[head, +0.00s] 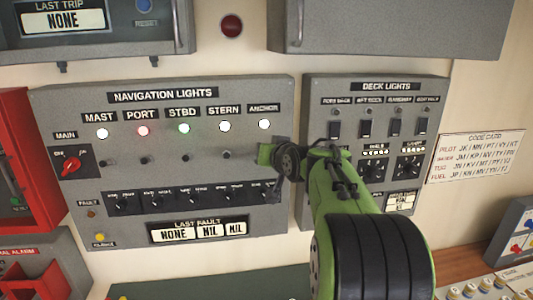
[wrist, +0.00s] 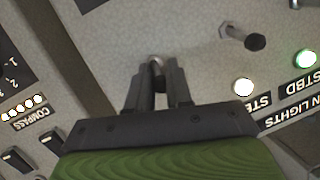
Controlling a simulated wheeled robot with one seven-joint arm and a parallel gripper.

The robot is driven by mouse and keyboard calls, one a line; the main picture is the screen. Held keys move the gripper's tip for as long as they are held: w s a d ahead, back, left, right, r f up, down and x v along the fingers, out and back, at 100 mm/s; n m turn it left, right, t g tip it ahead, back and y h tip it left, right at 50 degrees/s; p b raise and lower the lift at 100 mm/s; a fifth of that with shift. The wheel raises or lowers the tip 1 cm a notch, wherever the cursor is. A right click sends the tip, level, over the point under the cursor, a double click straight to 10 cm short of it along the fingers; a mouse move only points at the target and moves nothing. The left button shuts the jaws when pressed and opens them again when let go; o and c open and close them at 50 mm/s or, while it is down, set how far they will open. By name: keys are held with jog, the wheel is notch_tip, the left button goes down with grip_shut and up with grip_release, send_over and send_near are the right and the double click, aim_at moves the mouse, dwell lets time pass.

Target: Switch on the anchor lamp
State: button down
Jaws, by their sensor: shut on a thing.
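The navigation lights panel (head: 67,101) fills the left middle of the head view. Its anchor lamp (head: 264,124), under the ANCHOR label (head: 264,107), glows white. My gripper (head: 266,154) is just below that lamp and hides the anchor switch there. In the wrist view my gripper (wrist: 158,74) is shut on the anchor switch (wrist: 155,61), a small metal lever between the fingertips. The stern switch (wrist: 241,38) stands free beside it. The anchor lamp is hidden behind my gripper in the wrist view.
The mast (head: 102,133), port (head: 143,131), stbd (head: 184,128) and stern (head: 225,126) lamps are lit. A row of knobs (head: 191,198) lies below the switches. The deck lights panel (head: 438,100) is close on the right, partly behind my arm.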

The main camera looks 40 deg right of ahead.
jog(key=c, duration=1.1)
grip_release()
jog(key=shift+d, duration=0.1)
jog(key=shift+o, duration=0.2)
jog(key=b+v, duration=0.3)
jog(key=v, duration=1.3)
jog(key=shift+w, duration=0.1)
